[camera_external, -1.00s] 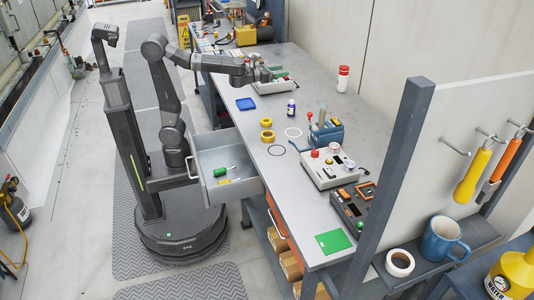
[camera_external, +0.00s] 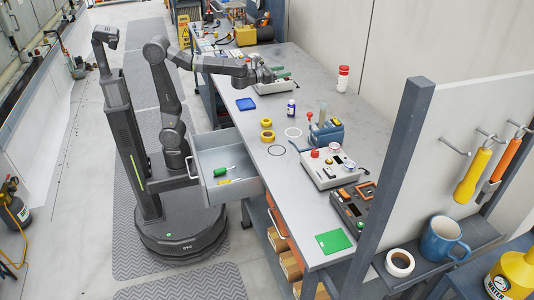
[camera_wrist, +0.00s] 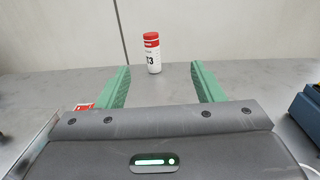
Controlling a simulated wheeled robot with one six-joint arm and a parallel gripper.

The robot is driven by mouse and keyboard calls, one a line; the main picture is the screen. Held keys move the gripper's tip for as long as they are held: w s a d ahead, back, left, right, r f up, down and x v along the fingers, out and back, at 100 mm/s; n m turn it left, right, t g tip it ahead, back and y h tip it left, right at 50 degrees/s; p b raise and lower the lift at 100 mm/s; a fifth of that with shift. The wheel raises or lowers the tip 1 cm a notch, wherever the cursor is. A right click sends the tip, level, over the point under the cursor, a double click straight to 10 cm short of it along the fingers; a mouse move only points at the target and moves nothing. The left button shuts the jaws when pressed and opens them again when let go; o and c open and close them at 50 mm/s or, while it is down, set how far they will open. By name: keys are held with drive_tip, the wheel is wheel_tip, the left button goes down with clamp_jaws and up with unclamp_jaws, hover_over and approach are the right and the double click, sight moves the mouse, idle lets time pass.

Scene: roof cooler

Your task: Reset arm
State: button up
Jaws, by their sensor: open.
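The same bottle (camera_external: 343,78) shows near the wall in the outside view.
An open drawer (camera_external: 228,190) with a green screwdriver (camera_external: 224,171) juts out beside my base. The bench's middle has bare patches.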

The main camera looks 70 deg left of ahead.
drive_tip(key=w+d+f+y, duration=0.1)
drive_tip(key=d, duration=0.1)
drive_tip(key=w+d+f+n+y+b, duration=0.1)
drive_tip(key=d+f, duration=0.1)
drive_tip(key=d, duration=0.1)
drive_tip(key=w+d+f+n+y, duration=0.1)
drive_tip(key=w+d+f, duration=0.1)
drive_tip(key=d, duration=0.1)
drive_tip(key=shift+d+f+g, duration=0.1)
drive_tip(key=shift+f+g, duration=0.15)
drive_tip(key=shift+g, duration=0.15)
drive_tip(key=s+a+r+m+h+p, duration=0.1)
drive_tip(key=s+a+r+m+h, duration=0.4)
drive_tip(key=a, duration=0.6)
drive_tip(key=w+d+f+n+y+p, duration=0.1)
drive_tip(key=w+d+n+y+p, duration=0.15)
drive_tip(key=d, duration=0.25)
drive_tip(key=w+d+n+y+p, duration=0.2)
drive_tip(key=d+n+y+p, duration=0.15)
drive_tip(key=d, duration=0.25)
drive_tip(key=shift+m+h, duration=0.3)
drive_tip(key=shift+m, duration=0.2)
wheel_tip(320, 180, down, 10)
drive_tip(key=shift+w+a+f+b, duration=0.1)
drive_tip(key=shift+w+f+b, duration=0.1)
drive_tip(key=shift+b, duration=0.75)
drive_tip(key=v, duration=1.1)
drive_tip(key=shift+a+p, duration=0.1)
drive_tip(key=shift+p, duration=0.25)
